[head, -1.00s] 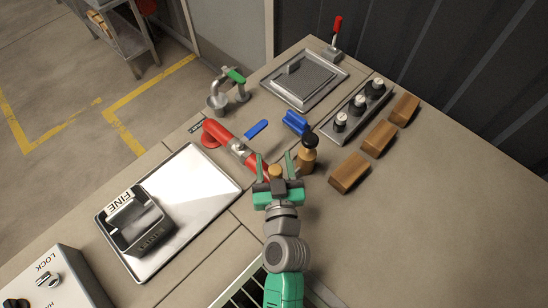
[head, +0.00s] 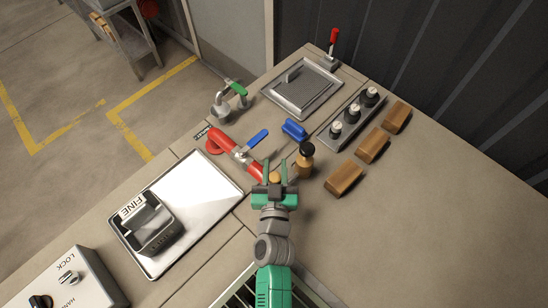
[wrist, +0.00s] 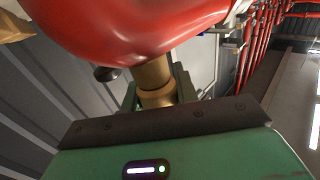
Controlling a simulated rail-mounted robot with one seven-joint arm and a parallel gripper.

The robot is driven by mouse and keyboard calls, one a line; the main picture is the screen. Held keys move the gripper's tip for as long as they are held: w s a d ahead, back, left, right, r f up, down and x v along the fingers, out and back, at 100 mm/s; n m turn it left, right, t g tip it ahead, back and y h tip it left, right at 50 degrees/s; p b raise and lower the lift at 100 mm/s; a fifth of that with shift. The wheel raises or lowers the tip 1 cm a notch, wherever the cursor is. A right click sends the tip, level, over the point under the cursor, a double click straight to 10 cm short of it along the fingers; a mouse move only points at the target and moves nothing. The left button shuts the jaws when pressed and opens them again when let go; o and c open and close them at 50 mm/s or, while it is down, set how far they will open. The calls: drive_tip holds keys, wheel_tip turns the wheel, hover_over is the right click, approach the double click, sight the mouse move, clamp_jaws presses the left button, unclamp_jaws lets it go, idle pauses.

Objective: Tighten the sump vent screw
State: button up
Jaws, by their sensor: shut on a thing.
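The sump vent screw appears as a brass-coloured piece (wrist: 157,88) beside the red pipe in the wrist view. In the head view its rounded tan end (head: 275,177) shows between my fingers, at the lower end of the red pipe (head: 222,141). My gripper (head: 276,173) is shut on it, with one green finger on each side. The wrist view also shows the finger tips (wrist: 155,90) around the brass piece, partly hidden behind the dark gripper edge. The screw's thread and seat are hidden.
A dark-topped tan bottle (head: 305,160) stands close to the right of my gripper. A blue lever (head: 258,138) sits on the pipe. Wooden blocks (head: 373,145) lie farther right; a metal tray (head: 197,198) lies left. The bench at lower right is clear.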

drive_tip(key=r+m+h+p, duration=0.1)
drive_tip(key=p, duration=0.4)
drive_tip(key=shift+p, duration=0.3)
drive_tip(key=shift+d+f+h+p, duration=0.15)
drive_tip(key=shift+f+h+p, duration=0.15)
drive_tip(key=shift+h+p, duration=0.5)
drive_tip(key=shift+m, duration=0.3)
drive_tip(key=o, duration=1)
drive_tip(key=shift+s+f, duration=0.1)
drive_tip(key=shift+c, duration=0.2)
drive_tip(key=s+a+p, duration=0.1)
drive_tip(key=s, duration=0.6)
drive_tip(key=shift+s, duration=0.35)
drive_tip(key=shift+a, duration=0.1)
